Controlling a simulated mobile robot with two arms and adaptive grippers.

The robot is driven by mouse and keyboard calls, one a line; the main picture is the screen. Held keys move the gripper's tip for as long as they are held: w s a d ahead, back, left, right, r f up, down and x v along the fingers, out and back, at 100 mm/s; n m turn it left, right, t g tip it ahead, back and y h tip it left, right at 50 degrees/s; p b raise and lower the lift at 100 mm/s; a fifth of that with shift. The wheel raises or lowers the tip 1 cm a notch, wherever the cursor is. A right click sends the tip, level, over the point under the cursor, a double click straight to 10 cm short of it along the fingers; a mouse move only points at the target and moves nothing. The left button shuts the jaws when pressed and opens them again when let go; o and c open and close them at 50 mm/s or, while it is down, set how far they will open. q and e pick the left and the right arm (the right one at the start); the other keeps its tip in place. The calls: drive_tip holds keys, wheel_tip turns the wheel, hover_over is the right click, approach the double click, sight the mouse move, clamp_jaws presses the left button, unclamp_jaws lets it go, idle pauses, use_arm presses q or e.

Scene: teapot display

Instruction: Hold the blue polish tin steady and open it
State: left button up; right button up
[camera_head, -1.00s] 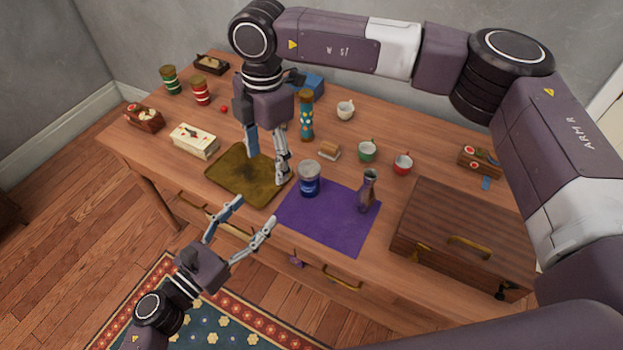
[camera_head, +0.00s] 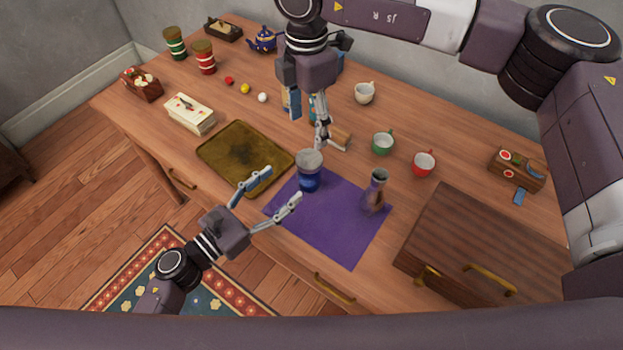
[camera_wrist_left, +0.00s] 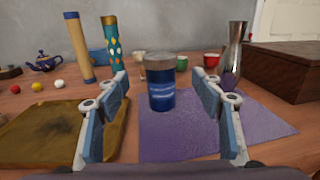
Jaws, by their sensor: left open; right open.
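The blue polish tin (camera_head: 309,176) stands upright at the upper left corner of the purple cloth (camera_head: 335,225), with its pale grey lid (camera_head: 309,160) on. In the left wrist view the blue tin (camera_wrist_left: 161,92) stands ahead, between the finger lines but beyond the fingertips. My left gripper (camera_head: 284,187) is open and empty, low in front of the tin, its fingers pointing towards it. My right gripper (camera_head: 310,132) is open, hanging above and behind the tin, not touching it as far as I can see.
A brown tray (camera_head: 215,150) lies left of the cloth and a metal vase (camera_head: 376,188) stands on its right part. A wooden case (camera_head: 480,240) fills the front right. Green (camera_head: 383,142) and red (camera_head: 424,162) mugs stand behind. A patterned cylinder (camera_wrist_left: 113,45) stands behind the tin.

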sight(301, 176)
use_arm(q)
wheel_tip(301, 176, down, 3)
drive_tip(key=shift+w+d+r+b, duration=0.1)
drive_tip(key=shift+w+r+b, duration=0.05)
drive_tip(key=shift+b, duration=0.7)
use_arm(e)
wheel_tip(301, 176, down, 3)
drive_tip(key=shift+w+d+r, duration=0.1)
drive_tip(key=shift+w, duration=0.05)
use_arm(q)
drive_tip(key=shift+w+d, duration=0.1)
drive_tip(key=x, duration=0.7)
drive_tip(key=shift+w+d, duration=0.2)
clamp_jaws()
